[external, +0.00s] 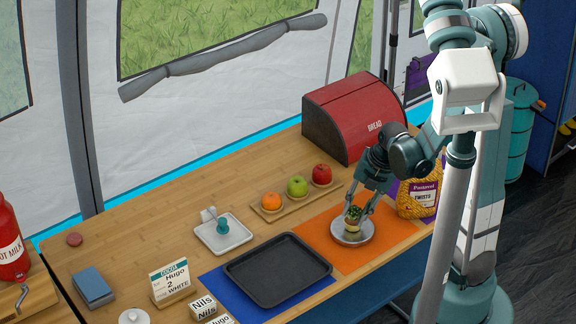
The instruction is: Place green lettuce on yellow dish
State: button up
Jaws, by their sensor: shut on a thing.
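My gripper (357,208) points down over a round silver dish (366,234) on the orange mat. Its fingers are shut on a small leafy green thing, which looks like the green lettuce (354,212). A small pale yellow thing (351,226) shows just under the green, inside the silver dish; it may be the yellow dish, but it is too small to tell. I cannot tell whether the green touches it. The fingers partly hide both.
An orange mat (318,238) lies beside a blue mat (222,290) with a black tray (277,270). Behind are a fruit board (286,214) with three fruits and a red bread box (352,118). A netted bag (417,200) stands close right of my gripper.

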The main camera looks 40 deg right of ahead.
jog(key=shift+f, duration=0.15)
jog(key=o, duration=0.4)
jog(key=shift+f, duration=0.1)
jog(key=o, duration=0.5)
jog(key=shift+c, duration=0.2)
jog(key=shift+r, duration=0.3)
jog(key=p+v, duration=0.4)
jog(key=v, duration=0.7)
jog(key=shift+s+r, duration=0.2)
jog(key=shift+r, duration=0.15)
jog(key=shift+d, duration=0.1)
jog(key=shift+r, duration=0.1)
